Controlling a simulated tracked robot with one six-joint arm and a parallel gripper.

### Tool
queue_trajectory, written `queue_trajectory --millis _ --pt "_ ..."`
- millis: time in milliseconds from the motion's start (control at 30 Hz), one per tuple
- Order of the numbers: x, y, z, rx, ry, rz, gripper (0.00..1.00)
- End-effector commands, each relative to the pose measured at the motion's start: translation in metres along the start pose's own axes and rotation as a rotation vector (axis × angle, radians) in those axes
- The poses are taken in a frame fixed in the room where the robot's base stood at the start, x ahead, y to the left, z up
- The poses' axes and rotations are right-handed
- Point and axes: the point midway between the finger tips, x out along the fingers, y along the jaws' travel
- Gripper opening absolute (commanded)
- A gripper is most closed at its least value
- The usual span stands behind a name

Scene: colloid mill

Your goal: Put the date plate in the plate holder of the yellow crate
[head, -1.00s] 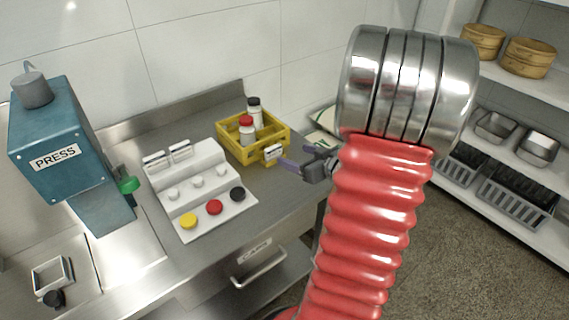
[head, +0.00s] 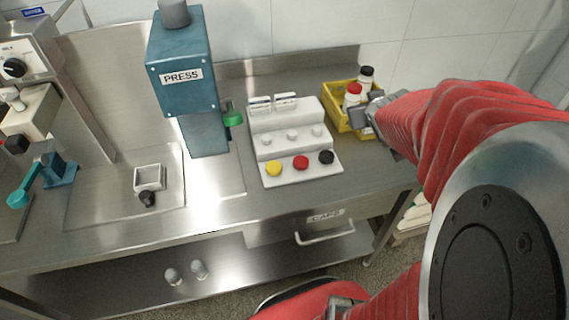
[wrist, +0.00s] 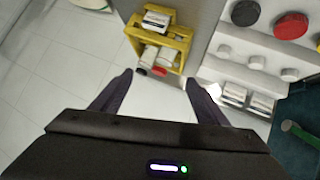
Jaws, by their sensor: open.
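The yellow crate (head: 334,116) stands at the right end of the steel counter, holding two capped bottles. It also shows in the wrist view (wrist: 178,44). A white plate with dark print (wrist: 156,20) sits at the crate's outer front wall, where the holder is. It looks seated there, but its lower edge and the print cannot be made out. In the head view my arm mostly hides it. My gripper (wrist: 159,77) is open and empty, its two purple fingers apart, with the crate beyond their tips. Nothing is between the fingers.
Two more white plates stand in slots (head: 272,103) atop the white stepped stand (head: 296,140), with knobs and yellow, red and black caps. A blue press (head: 183,75) stands left of it. A drawer (head: 325,228) is below the counter front.

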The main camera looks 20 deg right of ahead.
Motion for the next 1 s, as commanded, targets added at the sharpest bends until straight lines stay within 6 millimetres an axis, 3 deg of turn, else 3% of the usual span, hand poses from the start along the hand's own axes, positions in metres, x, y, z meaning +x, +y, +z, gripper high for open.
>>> queue_trajectory --millis 267,600,700,833,1000 --pt "-0.072 -0.068 0.000 0.009 -0.122 -0.063 0.68" --pt "-0.181 -0.161 0.043 -0.019 -0.312 -0.300 0.68" --pt "-0.210 -0.181 0.058 -0.041 -0.361 -0.376 0.68" --pt "-0.232 -0.195 0.071 -0.060 -0.399 -0.435 0.68" --pt "-0.235 -0.197 0.073 -0.064 -0.408 -0.445 0.68"
